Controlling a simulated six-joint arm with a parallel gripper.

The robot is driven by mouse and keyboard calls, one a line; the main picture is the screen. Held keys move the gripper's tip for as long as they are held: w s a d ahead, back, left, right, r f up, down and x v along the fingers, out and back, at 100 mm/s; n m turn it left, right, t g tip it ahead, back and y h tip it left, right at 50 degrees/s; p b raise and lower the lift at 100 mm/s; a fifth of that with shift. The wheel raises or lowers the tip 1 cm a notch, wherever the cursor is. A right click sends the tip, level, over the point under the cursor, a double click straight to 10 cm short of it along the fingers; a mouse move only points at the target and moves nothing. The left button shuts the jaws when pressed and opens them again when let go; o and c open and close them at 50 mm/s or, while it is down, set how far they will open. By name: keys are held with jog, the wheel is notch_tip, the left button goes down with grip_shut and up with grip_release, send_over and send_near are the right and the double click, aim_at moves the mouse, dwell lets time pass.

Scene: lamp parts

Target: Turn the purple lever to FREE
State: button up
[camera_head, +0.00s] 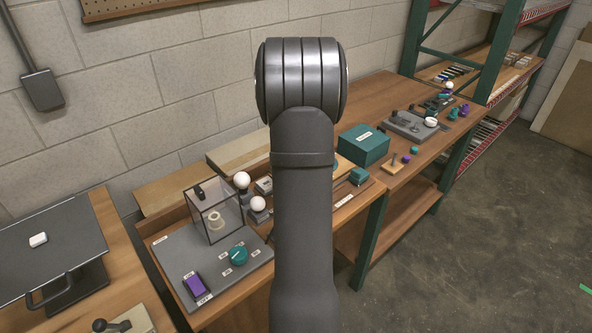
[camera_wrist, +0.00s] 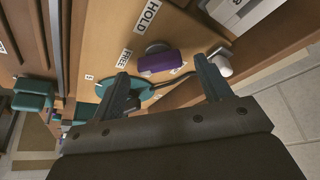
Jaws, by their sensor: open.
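The purple lever (camera_wrist: 161,62) shows in the wrist view, beside a grey round piece (camera_wrist: 157,47) on a wooden board. A FREE label (camera_wrist: 124,57) is to its left and a HOLD label (camera_wrist: 147,17) above it. My gripper (camera_wrist: 163,70) is open, with one finger to each side of the lever in the picture. I cannot tell whether either finger touches it. In the head view my arm hides the gripper, and I cannot make out this lever there.
A teal round part (camera_wrist: 126,97) lies near my left finger in the wrist view. A white round part (camera_wrist: 222,67) is near the right finger. The head view shows a purple ON/OFF switch (camera_head: 195,285), a teal knob (camera_head: 239,255), a clear case (camera_head: 213,212) and a teal box (camera_head: 363,146).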

jog(key=v, duration=1.6)
jog(key=shift+s+r, duration=0.1)
jog(key=x, duration=1.7)
